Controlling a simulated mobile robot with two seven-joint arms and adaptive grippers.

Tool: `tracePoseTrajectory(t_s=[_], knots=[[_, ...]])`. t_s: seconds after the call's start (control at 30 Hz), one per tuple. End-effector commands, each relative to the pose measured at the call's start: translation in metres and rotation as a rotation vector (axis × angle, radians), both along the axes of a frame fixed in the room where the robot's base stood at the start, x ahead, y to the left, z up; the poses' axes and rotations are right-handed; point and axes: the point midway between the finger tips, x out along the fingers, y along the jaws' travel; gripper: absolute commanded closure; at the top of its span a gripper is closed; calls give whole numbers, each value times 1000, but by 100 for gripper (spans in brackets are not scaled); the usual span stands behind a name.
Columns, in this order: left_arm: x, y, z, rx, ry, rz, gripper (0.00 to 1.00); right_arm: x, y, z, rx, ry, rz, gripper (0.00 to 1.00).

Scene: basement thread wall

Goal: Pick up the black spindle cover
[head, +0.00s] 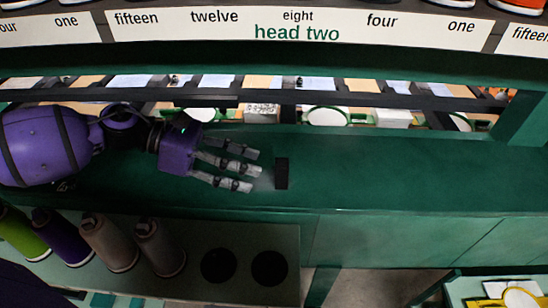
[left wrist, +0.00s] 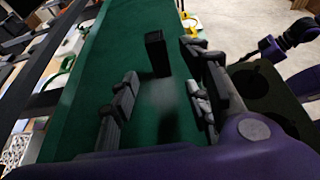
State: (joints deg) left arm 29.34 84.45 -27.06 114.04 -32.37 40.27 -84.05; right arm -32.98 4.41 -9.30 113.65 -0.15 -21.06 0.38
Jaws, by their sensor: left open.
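The black spindle cover (head: 281,173) is a small dark upright block on the green ledge (head: 400,180). In the left wrist view the cover (left wrist: 157,53) stands ahead, beyond the fingertips and between the lines of the fingers. My left gripper (head: 252,170) is open and empty, low over the ledge just left of the cover, its grey fingers pointing at it. A small gap shows between the fingertips and the cover. My right gripper does not show clearly in either view.
Several spools or bottles (head: 105,242) stand in a rack along the front left, beside two dark round holes (head: 269,268). Behind the ledge is a dark rail (head: 360,100) with boxes and green-rimmed items beyond. A sign board (head: 300,25) hangs above. The ledge right of the cover is clear.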

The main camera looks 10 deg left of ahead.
Motion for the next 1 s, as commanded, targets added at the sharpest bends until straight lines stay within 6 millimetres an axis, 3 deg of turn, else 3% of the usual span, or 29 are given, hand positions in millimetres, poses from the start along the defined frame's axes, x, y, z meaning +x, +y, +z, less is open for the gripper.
tracePoseTrajectory(t_s=[0.33, 0.57, 0.7, 1.0], knots=[[7, -29, -7, -2, -3, -3, 56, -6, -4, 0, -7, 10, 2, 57], [19, -57, -6, -4, -7, -2, 56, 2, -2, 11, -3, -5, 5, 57], [22, -70, -14, -2, -4, 1, 56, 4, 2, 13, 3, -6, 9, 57], [22, -73, -20, 0, 0, 2, 58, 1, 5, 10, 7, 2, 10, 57]])
